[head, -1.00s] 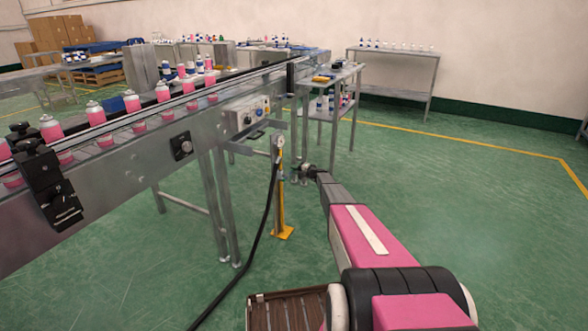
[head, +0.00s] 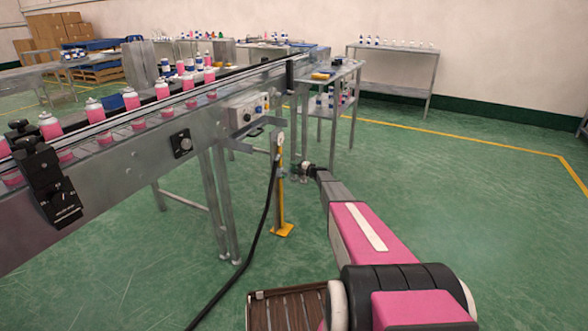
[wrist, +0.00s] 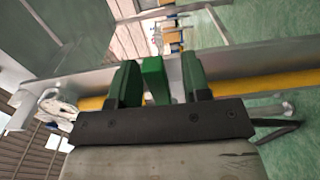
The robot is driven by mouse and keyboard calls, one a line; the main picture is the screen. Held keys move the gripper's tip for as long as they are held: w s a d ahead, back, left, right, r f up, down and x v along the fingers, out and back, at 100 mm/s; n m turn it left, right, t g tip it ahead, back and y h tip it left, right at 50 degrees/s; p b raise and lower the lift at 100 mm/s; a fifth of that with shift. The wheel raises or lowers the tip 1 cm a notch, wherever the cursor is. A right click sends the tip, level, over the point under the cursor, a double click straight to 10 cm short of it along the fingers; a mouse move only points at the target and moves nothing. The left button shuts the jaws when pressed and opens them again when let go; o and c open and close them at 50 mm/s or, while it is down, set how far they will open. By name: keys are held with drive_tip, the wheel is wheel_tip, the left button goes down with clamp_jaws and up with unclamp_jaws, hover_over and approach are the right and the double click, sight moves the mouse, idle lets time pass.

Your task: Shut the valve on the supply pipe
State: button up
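The supply pipe is a yellow upright (head: 281,205) on a yellow foot beside the conveyor, with a round gauge (head: 280,137) on top. In the wrist view the yellow pipe (wrist: 240,86) runs sideways across the picture, with the pale gauge (wrist: 58,106) at left. A green valve handle (wrist: 155,80) stands between the two green fingers of my gripper (wrist: 160,82). The fingers are apart, one on each side of the handle, with a clear gap on the right side. In the head view my gripper (head: 303,168) is small, just right of the pipe.
The conveyor (head: 150,150) with pink cans runs along the left. A black hose (head: 262,225) hangs from the pipe to the floor. A metal table (head: 335,80) stands behind my gripper. The green floor to the right is clear.

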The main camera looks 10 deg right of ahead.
drive_tip(key=v, duration=1)
drive_tip(key=shift+s+d, duration=0.25)
drive_tip(key=shift+d, duration=0.05)
drive_tip(key=s+a+r+n+g+h, duration=0.25)
drive_tip(key=s+a+n, duration=0.35)
drive_tip(key=s, duration=0.4)
drive_tip(key=s+a+r+n+g+h, duration=0.1)
drive_tip(key=s+a+n+g, duration=0.25)
drive_tip(key=s+n, duration=0.5)
drive_tip(key=s+a+r+n+g+h, duration=0.1)
drive_tip(key=s+a+n+g+h, duration=0.1)
drive_tip(key=s+a+n, duration=0.7)
drive_tip(key=s+d+r+n+g+h, duration=0.1)
drive_tip(key=s+r+n+h, duration=0.1)
drive_tip(key=s+n, duration=0.4)
drive_tip(key=s+d+r+n+h, duration=0.2)
drive_tip(key=s+n, duration=0.5)
drive_tip(key=s, duration=0.7)
drive_tip(key=s+d+r+n+g+h, duration=0.1)
drive_tip(key=s+r+n+h, duration=0.3)
drive_tip(key=s+n, duration=0.3)
drive_tip(key=s+h, duration=0.1)
drive_tip(key=s, duration=0.2)
drive_tip(key=shift+s+d+g, duration=0.3)
